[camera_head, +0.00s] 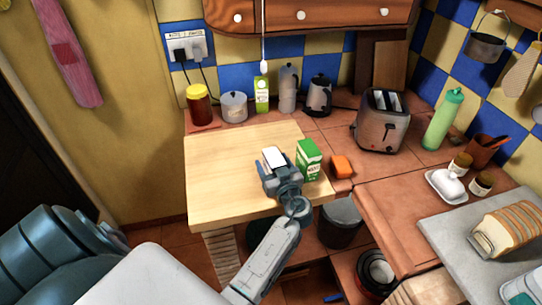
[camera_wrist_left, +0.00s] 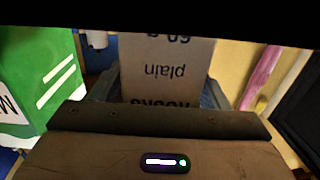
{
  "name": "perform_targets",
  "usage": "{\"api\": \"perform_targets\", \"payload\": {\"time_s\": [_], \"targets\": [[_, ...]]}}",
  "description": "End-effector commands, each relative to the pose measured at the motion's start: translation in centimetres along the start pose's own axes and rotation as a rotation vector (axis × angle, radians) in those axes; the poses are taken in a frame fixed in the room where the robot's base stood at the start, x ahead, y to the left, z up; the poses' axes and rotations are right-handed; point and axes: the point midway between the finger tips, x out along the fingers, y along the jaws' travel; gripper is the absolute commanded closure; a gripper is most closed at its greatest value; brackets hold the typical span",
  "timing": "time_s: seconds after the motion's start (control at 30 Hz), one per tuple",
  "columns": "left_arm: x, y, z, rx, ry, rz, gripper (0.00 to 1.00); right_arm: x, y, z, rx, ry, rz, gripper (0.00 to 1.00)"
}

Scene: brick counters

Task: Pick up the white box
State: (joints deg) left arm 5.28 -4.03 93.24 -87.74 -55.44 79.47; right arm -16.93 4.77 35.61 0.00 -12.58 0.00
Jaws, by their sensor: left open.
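The white box (camera_head: 273,157) stands on the light wooden board, and its pale top shows just past my left gripper (camera_head: 274,173). In the left wrist view, the box (camera_wrist_left: 167,66) shows a shaded face with upside-down print reading "plain". The blue-grey fingers of my left gripper (camera_wrist_left: 165,92) are open, one on each side of the box. I cannot tell whether either finger touches it. The box's lower part is hidden by the gripper in the head view. My right gripper is not in view.
A green-and-white carton (camera_head: 308,160) stands close to the right of the gripper, also large in the left wrist view (camera_wrist_left: 35,75). An orange block (camera_head: 342,166) and a toaster (camera_head: 383,120) are further right. The board's left part (camera_head: 220,175) is clear.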

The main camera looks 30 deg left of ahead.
Motion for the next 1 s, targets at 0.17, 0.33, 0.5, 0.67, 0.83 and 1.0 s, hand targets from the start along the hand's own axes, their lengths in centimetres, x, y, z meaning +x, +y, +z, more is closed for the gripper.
{"api": "perform_targets", "payload": {"time_s": [0.17, 0.33, 0.5, 0.67, 0.83, 1.0], "targets": [[0.1, -0.1, -0.1, 0.001, 0.007, -0.001, 0.31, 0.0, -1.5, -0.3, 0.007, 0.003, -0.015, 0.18], [0.1, -0.1, -0.1, 0.001, 0.006, -0.001, 0.43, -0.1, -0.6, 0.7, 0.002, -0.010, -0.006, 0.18], [0.1, -0.1, -0.1, 0.001, 0.006, -0.001, 0.76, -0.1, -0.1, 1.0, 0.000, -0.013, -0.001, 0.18], [0.1, -0.1, -0.1, 0.001, 0.006, -0.001, 0.80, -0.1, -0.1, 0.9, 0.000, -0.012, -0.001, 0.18], [0.2, 0.0, -0.2, 0.000, 0.006, 0.000, 0.80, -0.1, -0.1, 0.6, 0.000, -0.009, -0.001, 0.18], [0.7, 0.4, -1.0, -0.001, 0.007, 0.004, 0.80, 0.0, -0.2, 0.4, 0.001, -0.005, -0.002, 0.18]]}}
